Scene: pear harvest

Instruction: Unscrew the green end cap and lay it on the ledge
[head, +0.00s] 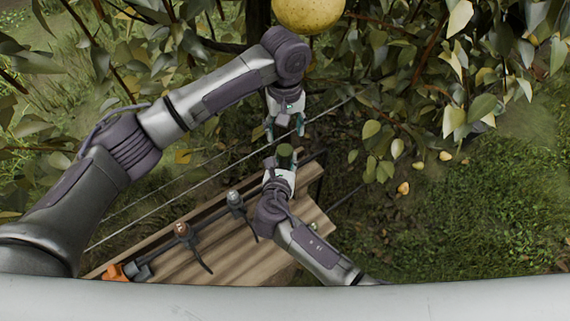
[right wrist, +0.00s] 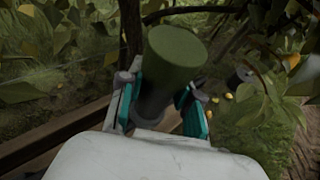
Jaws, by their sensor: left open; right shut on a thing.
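The green end cap (head: 285,150) shows as a short green cylinder at the tips of my right gripper (head: 282,164), near the middle of the head view. In the right wrist view the green cap (right wrist: 178,46) sits on a dark grey lower part (right wrist: 154,97), and the teal-padded fingers of my right gripper (right wrist: 163,100) are shut on that part. I cannot tell whether the two pieces are one. My left gripper (head: 285,130) points down just above the cap, open and empty. The wooden ledge (head: 250,262) lies below and left of the right gripper.
On the ledge lie an orange and black tool (head: 122,271), a dark fitting with a copper-coloured part (head: 182,230) and a grey-headed fitting (head: 235,199). Thin wires cross behind the grippers. A yellow pear (head: 308,13) hangs at the top among leafy branches.

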